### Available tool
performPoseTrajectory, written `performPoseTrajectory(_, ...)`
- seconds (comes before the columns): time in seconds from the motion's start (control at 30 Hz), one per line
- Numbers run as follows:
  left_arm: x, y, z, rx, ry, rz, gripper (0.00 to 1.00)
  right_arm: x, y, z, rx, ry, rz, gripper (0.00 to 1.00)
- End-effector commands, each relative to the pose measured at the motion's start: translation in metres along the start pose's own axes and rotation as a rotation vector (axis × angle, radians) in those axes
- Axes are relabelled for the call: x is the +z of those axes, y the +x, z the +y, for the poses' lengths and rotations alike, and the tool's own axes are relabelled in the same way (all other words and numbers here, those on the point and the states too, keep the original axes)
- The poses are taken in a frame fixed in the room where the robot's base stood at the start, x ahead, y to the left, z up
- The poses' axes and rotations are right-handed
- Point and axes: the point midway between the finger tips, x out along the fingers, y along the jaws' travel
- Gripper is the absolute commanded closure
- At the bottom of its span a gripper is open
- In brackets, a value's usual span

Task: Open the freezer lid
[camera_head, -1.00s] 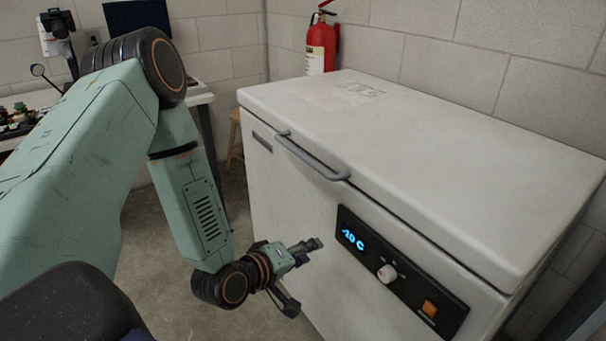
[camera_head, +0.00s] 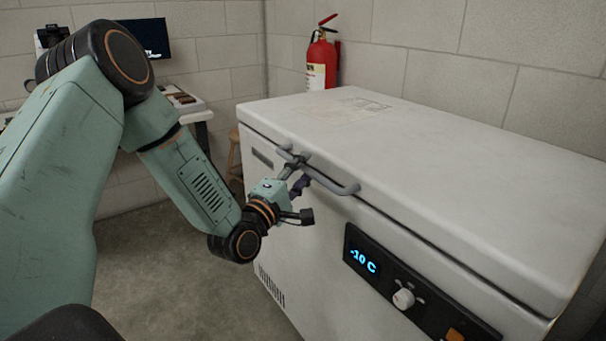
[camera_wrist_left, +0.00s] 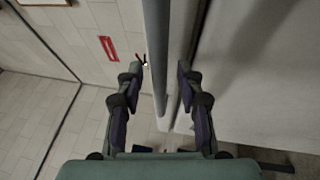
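The white chest freezer (camera_head: 310,240) stands against the wall with its lid (camera_head: 430,150) closed. A grey bar handle (camera_head: 338,187) is fixed along the lid's front edge. My left gripper (camera_head: 305,187) is at the left part of the handle, one finger near the bar's top and the other below it. In the left wrist view, the open fingers (camera_wrist_left: 160,75) stand on either side of the handle bar (camera_wrist_left: 157,50), with gaps beside it, so they do not appear to grip it. My right gripper is not in view.
A control panel (camera_head: 410,287) reading -10 C is on the freezer front. A red fire extinguisher (camera_head: 322,60) is behind the freezer. A desk with a monitor (camera_head: 140,38) and a wooden stool (camera_head: 234,160) are at the back left. The floor (camera_head: 160,265) before the freezer looks clear.

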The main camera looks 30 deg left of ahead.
Motion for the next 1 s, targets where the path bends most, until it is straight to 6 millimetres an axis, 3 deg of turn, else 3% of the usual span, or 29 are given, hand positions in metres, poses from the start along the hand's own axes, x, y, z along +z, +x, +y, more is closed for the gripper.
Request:
performPoseTrajectory(0.37,-0.0023,0.0078,0.0007,0.001,0.000,0.002,0.64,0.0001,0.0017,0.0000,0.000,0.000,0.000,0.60)
performPoseTrajectory(0.8,-0.0030,0.0078,0.0006,0.000,0.001,0.001,1.00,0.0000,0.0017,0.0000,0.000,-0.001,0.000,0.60)
performPoseTrajectory(1.0,-0.0030,0.0077,0.0005,0.000,0.001,0.002,1.00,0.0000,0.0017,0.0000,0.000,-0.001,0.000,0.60)
